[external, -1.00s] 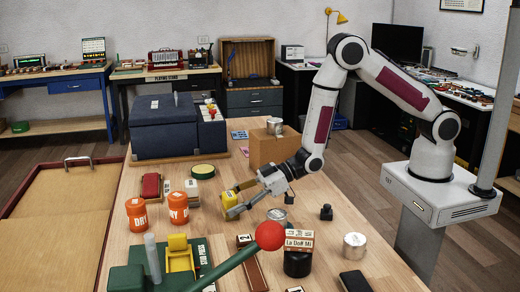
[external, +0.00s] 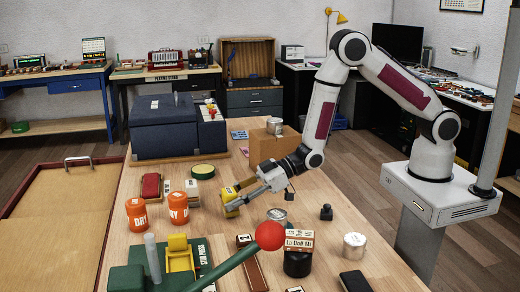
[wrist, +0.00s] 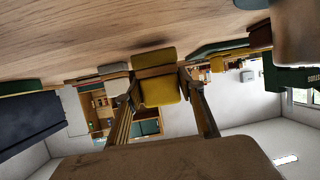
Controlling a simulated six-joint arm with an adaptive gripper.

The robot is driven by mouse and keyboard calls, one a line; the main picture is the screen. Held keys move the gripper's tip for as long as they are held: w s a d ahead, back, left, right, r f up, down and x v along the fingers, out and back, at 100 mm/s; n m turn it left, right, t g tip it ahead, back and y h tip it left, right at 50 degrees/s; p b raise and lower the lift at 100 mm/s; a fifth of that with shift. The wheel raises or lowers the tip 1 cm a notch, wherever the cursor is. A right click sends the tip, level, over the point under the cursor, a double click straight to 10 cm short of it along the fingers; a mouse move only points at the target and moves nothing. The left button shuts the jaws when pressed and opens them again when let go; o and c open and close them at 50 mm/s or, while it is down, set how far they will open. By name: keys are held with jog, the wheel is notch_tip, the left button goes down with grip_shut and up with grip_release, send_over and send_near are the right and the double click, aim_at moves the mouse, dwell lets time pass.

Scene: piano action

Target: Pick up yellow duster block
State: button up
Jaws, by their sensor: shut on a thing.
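The yellow duster block (external: 230,200) is at the middle of the wooden table in the external view. My gripper (external: 238,195) reaches in from the right, low over the table, with its fingers shut on the block. In the wrist view the yellow block (wrist: 157,77) sits between the two fingertips of my gripper (wrist: 158,82), which touch its sides. The wrist view is tilted, with the tabletop at the top. I cannot tell whether the block touches the table.
Two orange jars (external: 179,208) stand left of the block. A cardboard box (external: 270,146) is behind my gripper. A metal tin (external: 277,216) and a small black block (external: 326,212) lie to its right. A green lever with a red ball (external: 270,236) rises in front.

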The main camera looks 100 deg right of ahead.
aim_at(232, 190)
jog(key=shift+r, duration=4.4)
